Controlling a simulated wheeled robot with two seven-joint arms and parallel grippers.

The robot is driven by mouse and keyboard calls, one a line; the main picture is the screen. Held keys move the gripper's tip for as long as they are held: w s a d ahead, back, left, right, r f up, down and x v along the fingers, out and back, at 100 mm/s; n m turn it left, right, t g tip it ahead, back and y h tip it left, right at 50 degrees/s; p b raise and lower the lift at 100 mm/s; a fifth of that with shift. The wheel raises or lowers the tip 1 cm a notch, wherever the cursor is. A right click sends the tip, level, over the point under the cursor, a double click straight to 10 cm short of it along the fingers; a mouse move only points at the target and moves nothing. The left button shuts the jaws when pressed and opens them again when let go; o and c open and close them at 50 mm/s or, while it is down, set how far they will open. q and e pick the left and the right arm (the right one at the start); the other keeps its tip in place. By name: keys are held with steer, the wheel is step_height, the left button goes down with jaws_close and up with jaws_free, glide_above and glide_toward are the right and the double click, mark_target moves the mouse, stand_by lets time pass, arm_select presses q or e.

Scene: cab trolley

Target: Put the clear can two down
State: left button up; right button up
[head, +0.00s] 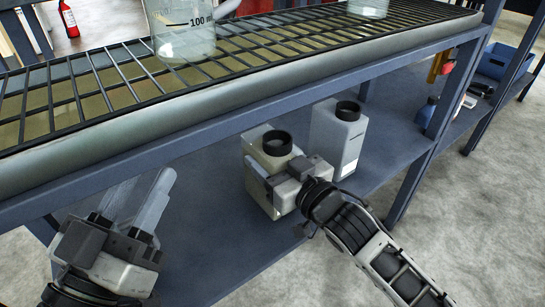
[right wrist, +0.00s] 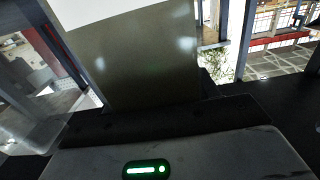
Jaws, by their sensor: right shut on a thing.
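A pale, cream-looking can (head: 262,160) with a black cap is held in my right gripper (head: 285,185) over the blue lower shelf (head: 215,190). In the right wrist view the held can (right wrist: 150,65) looks grey-olive with a white label and fills the space ahead of the gripper. I cannot tell whether its base touches the shelf. A second, whiter can (head: 335,140) with a black cap stands upright behind it to the right. My left gripper (head: 140,200) is at the lower left, its two pale fingers apart and empty.
A wire-grid upper shelf (head: 110,85) with a thick grey front rail (head: 230,110) overhangs the cans. A beaker (head: 183,35) stands on it. A blue post (head: 430,130) rises at the right. Left of the held can the lower shelf looks clear. A blue bin (head: 497,62) is farther right.

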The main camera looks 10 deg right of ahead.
steer(key=o, duration=1.4)
steer(key=shift+r, duration=0.1)
steer(key=shift+s+d, duration=0.15)
steer(key=shift+s, duration=0.1)
arm_select(q)
steer(key=shift+s+d+f+n+g+y+p, duration=0.15)
steer(key=shift+s+f+n+g+y+p, duration=0.2)
steer(key=shift+f+n+g+p, duration=0.4)
steer(key=shift+s+d+f+n+g+y+p, duration=0.1)
steer(key=shift+s+f+n+g+y+p, duration=0.4)
steer(key=shift+f, duration=0.55)
steer(key=shift+s+d+f+n+g+y+p, duration=0.2)
steer(key=shift+f+n+g, duration=0.25)
steer(key=shift+f+n, duration=0.4)
arm_select(e)
steer(key=shift+v, duration=5.7)
arm_select(q)
steer(key=shift+w, duration=0.15)
